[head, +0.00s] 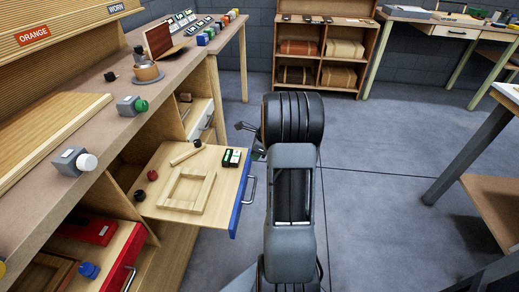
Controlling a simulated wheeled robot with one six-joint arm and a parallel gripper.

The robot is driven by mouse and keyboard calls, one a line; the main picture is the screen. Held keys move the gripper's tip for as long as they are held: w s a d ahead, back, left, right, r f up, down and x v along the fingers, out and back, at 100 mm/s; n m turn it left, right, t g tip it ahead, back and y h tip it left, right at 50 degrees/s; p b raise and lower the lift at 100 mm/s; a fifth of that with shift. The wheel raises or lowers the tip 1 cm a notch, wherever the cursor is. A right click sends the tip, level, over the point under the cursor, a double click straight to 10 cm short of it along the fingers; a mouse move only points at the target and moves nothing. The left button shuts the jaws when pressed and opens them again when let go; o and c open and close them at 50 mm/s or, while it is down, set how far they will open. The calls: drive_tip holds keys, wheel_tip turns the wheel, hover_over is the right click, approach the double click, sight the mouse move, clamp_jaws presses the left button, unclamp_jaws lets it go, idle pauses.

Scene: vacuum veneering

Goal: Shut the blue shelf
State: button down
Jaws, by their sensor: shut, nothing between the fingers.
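The blue shelf is a pulled-out wooden drawer with a blue front (240,195) and a metal bar handle (250,190), at the left centre of the head view. It sticks out from the workbench over the floor. My gripper (242,126) is partly hidden behind my arm, beyond the drawer's far front corner. It is shut and empty, and appears apart from the blue front.
Below, a red-fronted drawer (125,262) is also out. A white-fronted drawer (199,120) is farther along. The bench top (150,118) carries clamps and small items. A low shelf unit (325,58) stands at the back. A table (495,200) is at right. Floor between is clear.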

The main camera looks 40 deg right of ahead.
sight(240, 162)
drive_tip(key=shift+w+a+f+b, duration=0.15)
drive_tip(key=shift+w+a+b, duration=0.15)
drive_tip(key=shift+w+a, duration=1.2)
drive_tip(key=shift+d, duration=0.1)
drive_tip(key=shift+w, duration=0.1)
